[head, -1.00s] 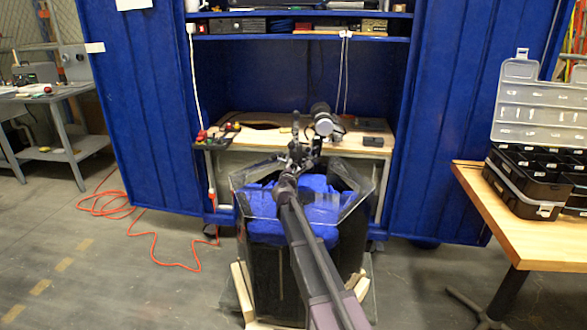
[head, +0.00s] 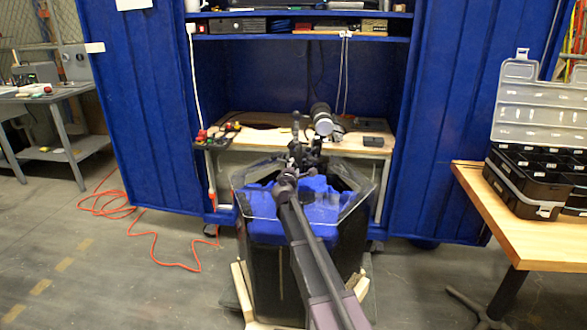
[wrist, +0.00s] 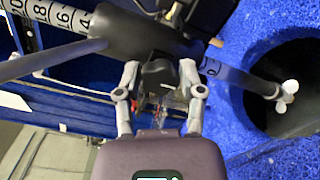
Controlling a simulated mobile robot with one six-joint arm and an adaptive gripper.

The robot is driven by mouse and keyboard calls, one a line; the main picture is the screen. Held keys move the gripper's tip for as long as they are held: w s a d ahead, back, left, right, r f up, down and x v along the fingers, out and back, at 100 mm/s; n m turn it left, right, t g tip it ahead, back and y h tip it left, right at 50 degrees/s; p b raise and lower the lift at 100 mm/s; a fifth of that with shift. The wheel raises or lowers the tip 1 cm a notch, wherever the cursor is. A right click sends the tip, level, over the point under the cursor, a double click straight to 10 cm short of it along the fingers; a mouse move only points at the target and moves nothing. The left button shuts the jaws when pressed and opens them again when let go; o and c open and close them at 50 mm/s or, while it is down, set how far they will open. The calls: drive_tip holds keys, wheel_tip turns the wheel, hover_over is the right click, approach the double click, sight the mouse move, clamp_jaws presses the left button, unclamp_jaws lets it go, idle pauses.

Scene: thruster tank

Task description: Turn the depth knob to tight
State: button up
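The depth knob (wrist: 158,74) is a dark, blocky knob below a black sleeve in the wrist view. My gripper (wrist: 159,76) has one finger on each side of it, partly closed, and the knob fills most of the gap. The fingers look shut on it, though the contact itself is hard to see. The black sleeve (wrist: 130,32) sits by a white scale with black numbers (wrist: 44,12). In the head view my gripper (head: 303,150) is over the tank (head: 262,270), too small to show the knob clearly.
Blue foam (wrist: 235,120) with a dark round opening lies right of my gripper. A rod (wrist: 245,80) with white ends reaches over it. Behind the tank is a wooden bench (head: 265,135) in a blue cabinet. A table (head: 535,240) with an open case stands right.

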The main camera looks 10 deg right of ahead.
drive_tip(key=shift+o, duration=0.8)
drive_tip(key=shift+s, duration=0.1)
drive_tip(key=shift+v, duration=5.9)
